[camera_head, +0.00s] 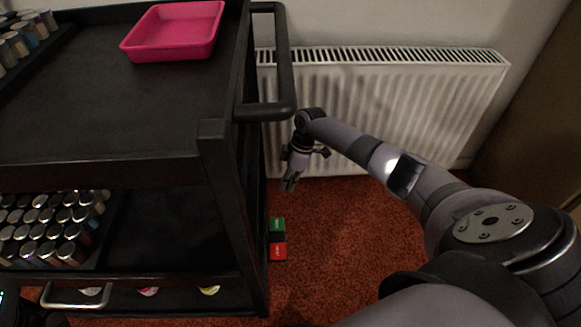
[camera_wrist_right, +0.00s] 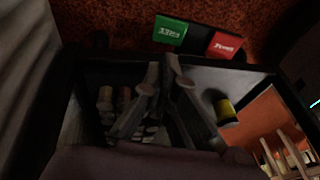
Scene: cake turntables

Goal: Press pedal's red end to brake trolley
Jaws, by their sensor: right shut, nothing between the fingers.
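The trolley (camera_head: 226,215) is a black cart with shelves that fills the left of the head view. Its pedal sticks out low at its right side, just above the red carpet. The pedal's green end (camera_head: 277,225) lies farther back and its red end (camera_head: 278,252) nearer. In the wrist view the green end (camera_wrist_right: 170,30) and red end (camera_wrist_right: 223,46) show side by side at the top. My right gripper (camera_head: 289,185) is shut and empty, pointing down above and behind the pedal, apart from it. Its fingers (camera_wrist_right: 160,72) show in the wrist view. My left gripper is not seen.
A white radiator (camera_head: 390,110) stands behind my right arm. A pink tray (camera_head: 175,30) sits on the trolley's top, and several capped jars (camera_head: 50,225) stand on the lower shelf. A black handle (camera_head: 284,60) juts out at right. Carpet (camera_head: 340,240) right of the pedal is clear.

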